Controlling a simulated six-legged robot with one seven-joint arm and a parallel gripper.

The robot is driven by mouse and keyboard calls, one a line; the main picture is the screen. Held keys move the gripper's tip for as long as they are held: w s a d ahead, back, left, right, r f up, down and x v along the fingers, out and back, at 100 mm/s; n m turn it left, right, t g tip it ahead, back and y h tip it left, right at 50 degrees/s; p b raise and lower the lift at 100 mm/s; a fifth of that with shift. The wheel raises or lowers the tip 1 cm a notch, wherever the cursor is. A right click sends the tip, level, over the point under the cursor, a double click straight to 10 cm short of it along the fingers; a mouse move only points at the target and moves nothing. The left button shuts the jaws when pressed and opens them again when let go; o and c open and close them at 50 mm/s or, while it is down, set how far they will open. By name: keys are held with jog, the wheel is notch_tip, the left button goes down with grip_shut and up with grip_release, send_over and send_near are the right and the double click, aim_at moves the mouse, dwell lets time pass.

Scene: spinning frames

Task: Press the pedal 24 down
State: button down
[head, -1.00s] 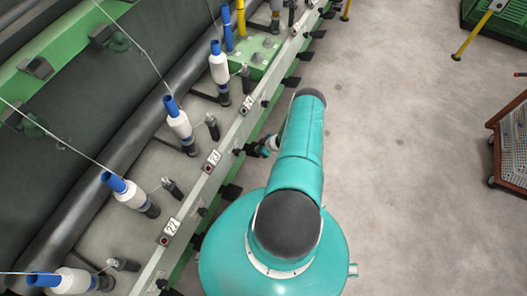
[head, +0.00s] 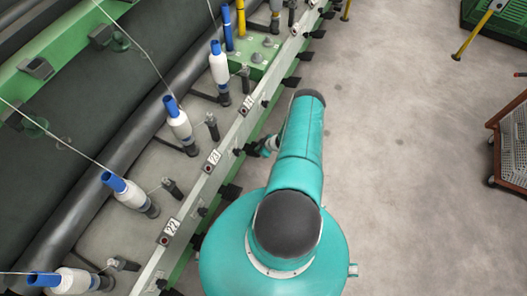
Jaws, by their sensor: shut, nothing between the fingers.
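The plate 24 (head: 247,104) is on the pale rail (head: 226,141), above plate 23 (head: 212,160). Black pedals stick out from the rail's lower right side. The pedal that belongs to plate 24 is not clearly seen; my arm and gripper cover that stretch. My gripper (head: 257,148) is small and dark, showing at the left of my teal forearm, close against the rail a little below plate 24. It is shut and holds nothing. I cannot tell whether it touches a pedal.
Other pedals show below (head: 230,192) and above (head: 291,82) my gripper. White bobbins with blue tops (head: 178,120) stand left of the rail. The concrete floor to the right is clear up to a wire-mesh cart (head: 512,145).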

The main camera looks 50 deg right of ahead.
jog(key=shift+f, duration=2.1)
jog(key=s+d+r, duration=0.2)
jog(key=s, duration=0.5)
jog(key=shift+r, duration=0.25)
dwell(0.7)
jog(key=shift+s, duration=0.1)
dwell(1.2)
